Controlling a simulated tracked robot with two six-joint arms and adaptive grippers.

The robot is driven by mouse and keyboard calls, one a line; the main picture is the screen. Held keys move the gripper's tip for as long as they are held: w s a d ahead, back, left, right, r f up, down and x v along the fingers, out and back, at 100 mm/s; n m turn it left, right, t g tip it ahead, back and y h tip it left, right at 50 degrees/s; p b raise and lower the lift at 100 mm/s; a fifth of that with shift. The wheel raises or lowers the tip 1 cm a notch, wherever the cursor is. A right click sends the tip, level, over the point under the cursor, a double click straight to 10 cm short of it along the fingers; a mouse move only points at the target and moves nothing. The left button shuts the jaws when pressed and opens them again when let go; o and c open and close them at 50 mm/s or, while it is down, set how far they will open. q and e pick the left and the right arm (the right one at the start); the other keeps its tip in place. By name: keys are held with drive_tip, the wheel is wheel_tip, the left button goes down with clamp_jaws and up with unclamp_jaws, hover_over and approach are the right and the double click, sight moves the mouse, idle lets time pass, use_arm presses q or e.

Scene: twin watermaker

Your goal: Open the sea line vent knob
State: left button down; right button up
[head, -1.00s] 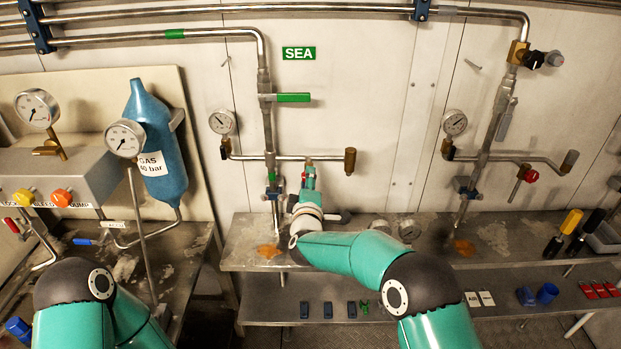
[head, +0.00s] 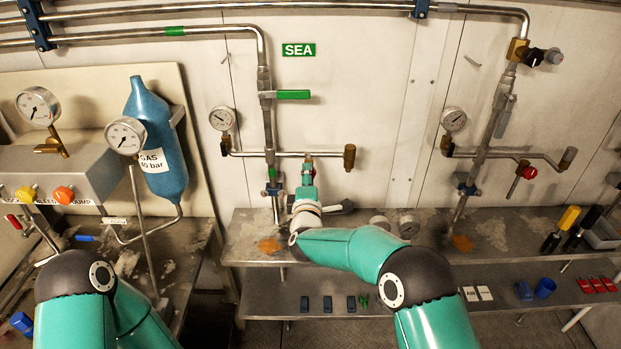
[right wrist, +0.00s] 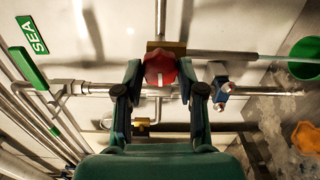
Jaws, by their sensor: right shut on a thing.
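The sea line vent knob (right wrist: 160,72) is red with a pale mark, on a brass fitting, in the right wrist view. My right gripper (right wrist: 160,88) is shut on it, one finger on each side. In the head view my right gripper (head: 306,172) is at the sea pipe's lower branch, under the green SEA sign (head: 299,50), and mostly hides the knob. Only my left arm shows at the lower left; its gripper is out of view.
A pressure gauge (head: 222,118) and a green lever (head: 293,95) sit on the sea line. A second pipe with a red knob (head: 529,172) stands to the right. Below is a metal bench (head: 240,232) with an orange stain (head: 270,245).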

drive_tip(key=o, duration=1.1)
drive_tip(key=shift+a+f, duration=0.15)
drive_tip(key=shift+a, duration=0.05)
drive_tip(key=shift+d, duration=0.1)
drive_tip(key=shift+s, duration=0.1)
drive_tip(key=s, duration=1.1)
drive_tip(key=shift+s, duration=0.35)
